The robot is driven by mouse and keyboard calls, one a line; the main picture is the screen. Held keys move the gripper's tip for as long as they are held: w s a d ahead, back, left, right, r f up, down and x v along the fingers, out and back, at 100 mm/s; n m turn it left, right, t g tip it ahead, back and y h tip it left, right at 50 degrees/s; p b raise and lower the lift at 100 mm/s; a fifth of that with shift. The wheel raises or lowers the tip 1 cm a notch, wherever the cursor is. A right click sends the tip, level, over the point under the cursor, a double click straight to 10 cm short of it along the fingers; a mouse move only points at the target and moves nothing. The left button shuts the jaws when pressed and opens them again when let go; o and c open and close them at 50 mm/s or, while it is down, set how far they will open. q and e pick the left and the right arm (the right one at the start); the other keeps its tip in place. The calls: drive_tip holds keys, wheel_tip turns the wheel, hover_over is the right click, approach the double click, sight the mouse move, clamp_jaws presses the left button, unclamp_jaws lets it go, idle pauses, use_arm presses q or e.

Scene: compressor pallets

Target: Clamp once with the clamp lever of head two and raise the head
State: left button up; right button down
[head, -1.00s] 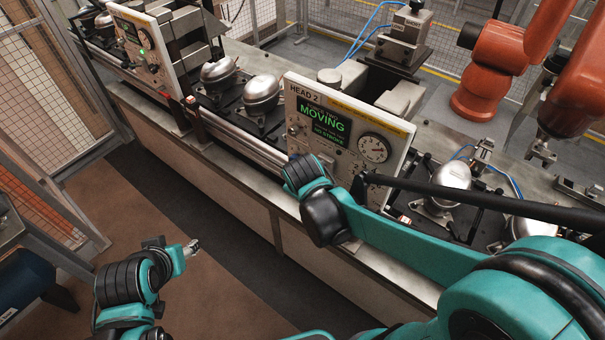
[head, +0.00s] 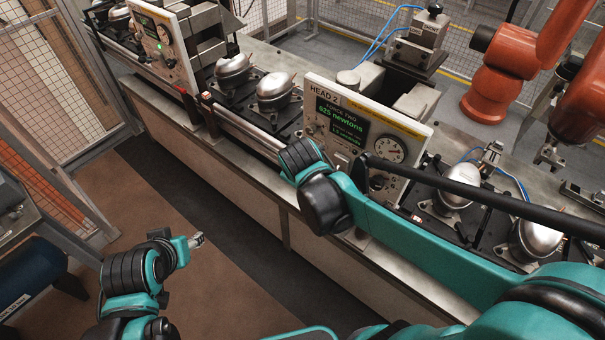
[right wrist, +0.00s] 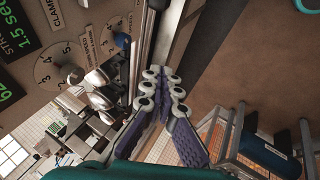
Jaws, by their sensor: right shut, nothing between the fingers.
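The head two panel (head: 409,127) stands upright on the bench in the head view. Its green display (head: 341,121) appears to read 625 newtons and 1.5 seconds. A round gauge is on the panel's right side. In the right wrist view the panel face (right wrist: 22,106) shows at the upper left, with a numbered dial (right wrist: 60,70) and a blue ball knob (right wrist: 122,40), perhaps the clamp lever's. My right gripper (right wrist: 164,76) is shut and empty, apart from that knob; my arm hides it in the head view. My left gripper (head: 197,240) is over the floor, away from the bench.
Silver compressors (head: 275,88) sit on dark pallets along the bench, on both sides of head two. Another head panel (head: 164,43) stands at the upper left. An orange robot arm (head: 500,75) is behind the bench.

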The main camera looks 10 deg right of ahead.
use_arm(q)
drive_tip(key=shift+s+d+r+p, duration=0.1)
drive_tip(key=shift+d+r+p, duration=0.3)
drive_tip(key=shift+d+r, duration=0.25)
use_arm(e)
drive_tip(key=s+v, duration=0.1)
drive_tip(key=v, duration=0.5)
drive_tip(key=shift+d, duration=0.25)
use_arm(q)
drive_tip(key=shift+a, duration=0.2)
use_arm(e)
drive_tip(key=shift+a+f, duration=0.1)
use_arm(q)
wheel_tip(320, 180, down, 21)
drive_tip(key=b, duration=2.1)
drive_tip(key=shift+f, duration=0.2)
use_arm(e)
drive_tip(key=s+d+f+m, duration=0.2)
drive_tip(key=s+f+m, duration=0.1)
drive_tip(key=f, duration=0.4)
drive_tip(key=s+d+f+m, duration=0.2)
drive_tip(key=s+d+f, duration=0.1)
drive_tip(key=f, duration=0.5)
drive_tip(key=s+d+f+m+t+y, duration=0.1)
drive_tip(key=s+d+f+m, duration=0.1)
drive_tip(key=f, duration=0.6)
drive_tip(key=shift+s+d+f+m, duration=0.25)
drive_tip(key=shift+s+d+m, duration=0.1)
drive_tip(key=shift+s+m, duration=0.6)
